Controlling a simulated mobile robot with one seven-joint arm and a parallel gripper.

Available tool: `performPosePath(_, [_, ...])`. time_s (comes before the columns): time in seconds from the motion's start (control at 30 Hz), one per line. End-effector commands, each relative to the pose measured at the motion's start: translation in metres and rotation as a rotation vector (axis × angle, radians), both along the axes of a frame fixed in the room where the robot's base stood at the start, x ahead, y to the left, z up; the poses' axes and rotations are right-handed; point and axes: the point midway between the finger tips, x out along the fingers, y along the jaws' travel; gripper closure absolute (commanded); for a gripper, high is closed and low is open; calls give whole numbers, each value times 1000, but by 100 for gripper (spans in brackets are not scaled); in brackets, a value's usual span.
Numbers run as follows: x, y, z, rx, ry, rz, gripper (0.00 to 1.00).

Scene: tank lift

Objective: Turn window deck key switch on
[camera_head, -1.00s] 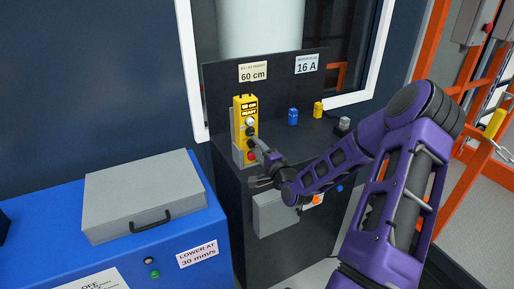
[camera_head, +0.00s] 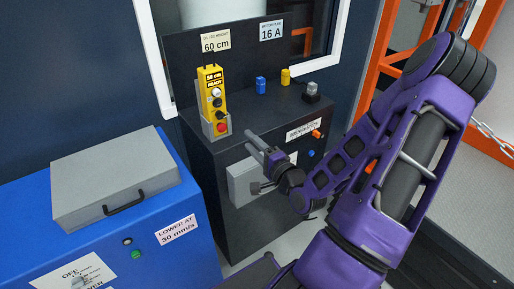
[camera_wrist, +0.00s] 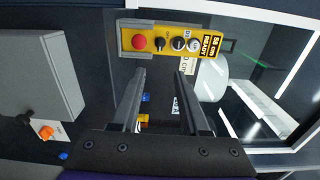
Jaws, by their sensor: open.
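The dark window deck (camera_head: 225,165) carries a yellow control box (camera_head: 211,89) in a grey holder, with a display, knobs and a red button (camera_head: 222,127). In the wrist view the yellow box (camera_wrist: 126,40) lies sideways beyond my fingertips, with the red button (camera_wrist: 140,43) and a black knob (camera_wrist: 160,41). An orange part (camera_head: 316,133) sits by a white label on the deck front; it also shows in the wrist view (camera_wrist: 45,131). I cannot tell which part is the key switch. My gripper (camera_head: 255,161) is open and empty, in front of the deck, below and right of the yellow box.
A grey box (camera_head: 245,182) projects from the deck front close to my gripper. A blue knob (camera_head: 311,153) is to its right. Blue and yellow plugs and a grey block (camera_head: 311,95) stand on top. A blue cabinet (camera_head: 150,262) with a grey case (camera_head: 115,180) is at left.

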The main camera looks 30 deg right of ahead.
Motion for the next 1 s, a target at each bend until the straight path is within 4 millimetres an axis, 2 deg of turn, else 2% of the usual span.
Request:
performPosePath(0.1, [-16,-1,0,-1,1,-1,55])
performPosePath(0.23, [-24,-1,0,-1,0,0,55])
performPosePath(0.8, [-25,-1,-1,-3,2,2,55])
performPosePath(0.9, [-22,1,-9,-29,37,13,55])
performPosePath(1.0, [-17,4,-30,-99,128,43,55])
